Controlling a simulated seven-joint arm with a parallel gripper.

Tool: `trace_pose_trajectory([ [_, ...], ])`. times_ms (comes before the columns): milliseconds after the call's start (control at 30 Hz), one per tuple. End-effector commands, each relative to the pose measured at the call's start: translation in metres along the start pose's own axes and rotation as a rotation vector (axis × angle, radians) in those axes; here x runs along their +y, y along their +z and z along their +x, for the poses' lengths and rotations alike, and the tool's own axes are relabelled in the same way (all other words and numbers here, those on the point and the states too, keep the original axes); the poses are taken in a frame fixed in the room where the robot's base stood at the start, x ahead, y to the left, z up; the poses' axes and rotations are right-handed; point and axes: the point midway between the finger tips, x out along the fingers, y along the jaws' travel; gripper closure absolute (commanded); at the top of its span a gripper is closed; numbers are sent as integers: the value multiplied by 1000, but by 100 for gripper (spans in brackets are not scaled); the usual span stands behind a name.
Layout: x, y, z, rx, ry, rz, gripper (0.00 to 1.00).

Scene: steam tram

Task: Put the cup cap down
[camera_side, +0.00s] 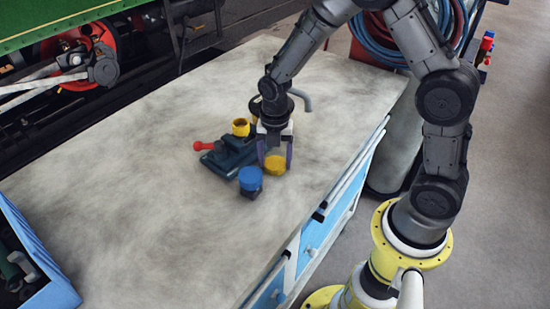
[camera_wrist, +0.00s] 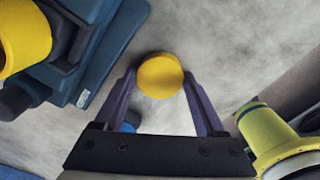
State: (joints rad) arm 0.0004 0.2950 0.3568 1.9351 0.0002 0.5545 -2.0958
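The yellow cup cap (camera_wrist: 160,76) is a round disc between my gripper's fingertips in the wrist view, with a fingertip against each side. My gripper (camera_side: 276,160) is shut on it. In the side view the cap (camera_side: 275,165) shows at the fingertips, low over the bench; I cannot tell whether it touches the surface. A yellow cup (camera_side: 240,127) stands upright in a dark blue vise (camera_side: 230,155) left of my gripper. The cup (camera_wrist: 22,38) also shows large at the wrist view's upper left.
A dark blue container with a blue top (camera_side: 250,179) stands close to the left of my gripper. The vise has a red-knobbed handle (camera_side: 203,146). A blue bin (camera_side: 40,265) sits at the lower left. The bench top (camera_side: 150,215) is otherwise largely clear in front.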

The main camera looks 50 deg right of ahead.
Motion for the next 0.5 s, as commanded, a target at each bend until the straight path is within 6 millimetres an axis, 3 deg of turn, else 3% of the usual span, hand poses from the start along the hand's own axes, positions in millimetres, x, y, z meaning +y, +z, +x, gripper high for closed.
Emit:
trace_pose_trajectory([
  [33,0,0,0,0,0,0,17],
  [133,0,0,0,0,0,0,0],
  [500,0,0,-9,-1,1,0,0],
])
